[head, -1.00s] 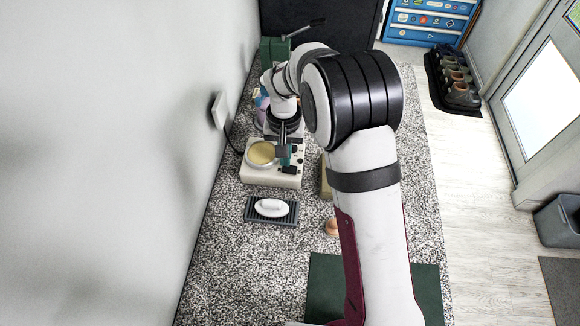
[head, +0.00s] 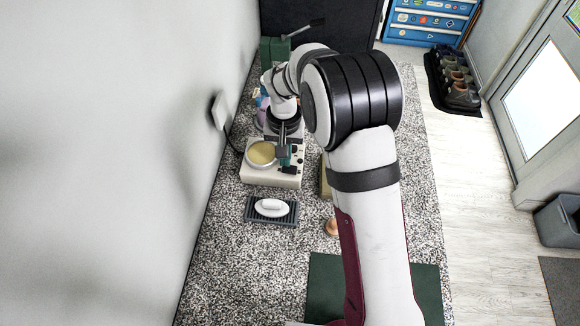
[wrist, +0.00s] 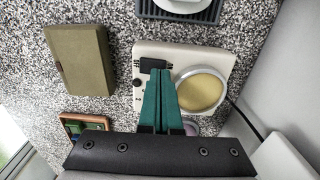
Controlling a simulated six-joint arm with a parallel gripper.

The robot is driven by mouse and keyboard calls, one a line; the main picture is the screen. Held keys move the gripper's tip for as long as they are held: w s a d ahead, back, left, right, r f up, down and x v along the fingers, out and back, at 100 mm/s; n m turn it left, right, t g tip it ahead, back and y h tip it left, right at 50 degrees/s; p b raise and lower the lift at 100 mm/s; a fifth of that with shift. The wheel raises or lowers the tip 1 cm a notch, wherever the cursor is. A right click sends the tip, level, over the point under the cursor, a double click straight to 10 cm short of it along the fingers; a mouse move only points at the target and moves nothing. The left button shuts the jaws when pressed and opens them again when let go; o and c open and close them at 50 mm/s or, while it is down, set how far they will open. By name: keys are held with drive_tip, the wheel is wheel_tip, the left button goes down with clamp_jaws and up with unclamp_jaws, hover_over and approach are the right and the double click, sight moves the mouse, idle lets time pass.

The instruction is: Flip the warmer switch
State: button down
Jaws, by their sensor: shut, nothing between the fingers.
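The warmer (head: 270,172) is a cream box against the left wall, with a round yellowish plate (head: 261,153) on its left side. In the wrist view the warmer (wrist: 180,54) shows below my fingers, with the plate (wrist: 200,91) at their right. A dark switch (wrist: 152,66) sits on the warmer's top right at my fingertips. My gripper (head: 285,160) is over the warmer's right part; its teal fingers (wrist: 160,73) are closed together and empty. The fingertips overlap the switch's edge in the wrist view; I cannot tell whether they touch it.
A dark ribbed tray with a white soap-like object (head: 271,207) lies in front of the warmer. An olive-brown box (wrist: 79,61) is beside it. A cord runs from the warmer to the wall outlet (head: 218,110). A dark green mat (head: 325,285) lies nearer.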

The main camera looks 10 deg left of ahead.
sight(287, 169)
drive_tip(key=shift+f, duration=0.85)
idle(0.3)
drive_tip(key=shift+r, duration=3.55)
drive_tip(key=s+d+r+m, duration=0.3)
drive_tip(key=s+d+r, duration=0.7)
drive_tip(key=s, duration=0.3)
drive_tip(key=s+d+m+y, duration=0.1)
drive_tip(key=s+d+m, duration=0.1)
drive_tip(key=s, duration=1.3)
drive_tip(key=shift+d+f+m+y, duration=0.3)
drive_tip(key=shift+d+f+y, duration=0.15)
drive_tip(key=shift+d, duration=0.3)
